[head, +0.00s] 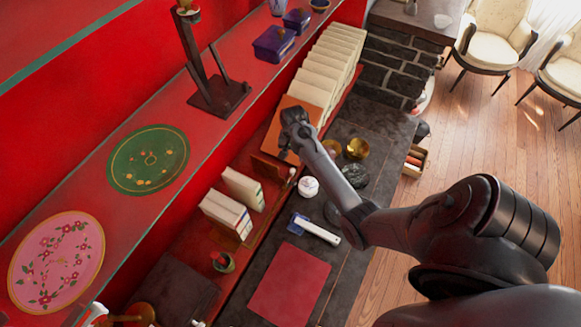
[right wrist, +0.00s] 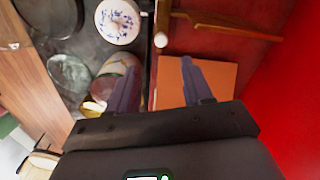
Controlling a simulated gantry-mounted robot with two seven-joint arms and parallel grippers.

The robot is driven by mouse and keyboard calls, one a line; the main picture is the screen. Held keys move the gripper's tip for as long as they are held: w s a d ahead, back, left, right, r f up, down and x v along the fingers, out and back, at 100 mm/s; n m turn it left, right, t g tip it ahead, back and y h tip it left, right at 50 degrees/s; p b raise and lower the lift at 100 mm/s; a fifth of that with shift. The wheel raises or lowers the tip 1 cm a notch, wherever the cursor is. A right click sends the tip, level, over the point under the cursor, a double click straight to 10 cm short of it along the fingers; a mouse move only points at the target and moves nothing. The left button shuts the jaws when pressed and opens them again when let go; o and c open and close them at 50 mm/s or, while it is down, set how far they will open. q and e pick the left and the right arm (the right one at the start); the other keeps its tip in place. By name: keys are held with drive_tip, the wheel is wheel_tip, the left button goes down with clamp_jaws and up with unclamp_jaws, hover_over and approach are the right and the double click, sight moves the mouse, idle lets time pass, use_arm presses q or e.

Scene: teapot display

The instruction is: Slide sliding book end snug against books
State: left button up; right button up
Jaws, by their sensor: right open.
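The sliding book end looks to be the brown wooden upright (head: 268,168) at the far end of a low wooden book rack. A cream book (head: 243,187) and a pair of pale books (head: 226,214) stand in the rack, with a gap between them and the upright. My right gripper (head: 287,150) is open and empty, just above and beyond the upright. In the right wrist view a brown wooden bar (right wrist: 230,27) lies past the open fingers (right wrist: 158,70). My left gripper is out of view.
An orange panel (head: 273,132) stands by a row of cream volumes (head: 327,65); it also lies below the fingers in the right wrist view (right wrist: 224,80). A white lidded pot (head: 308,187) sits close to the rack. The red wall is close on the right in the wrist view.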

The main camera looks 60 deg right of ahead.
sight(292, 171)
wheel_tip(292, 171, down, 11)
drive_tip(key=shift+w, duration=0.1)
idle(0.5)
drive_tip(key=shift+c, duration=0.3)
clamp_jaws()
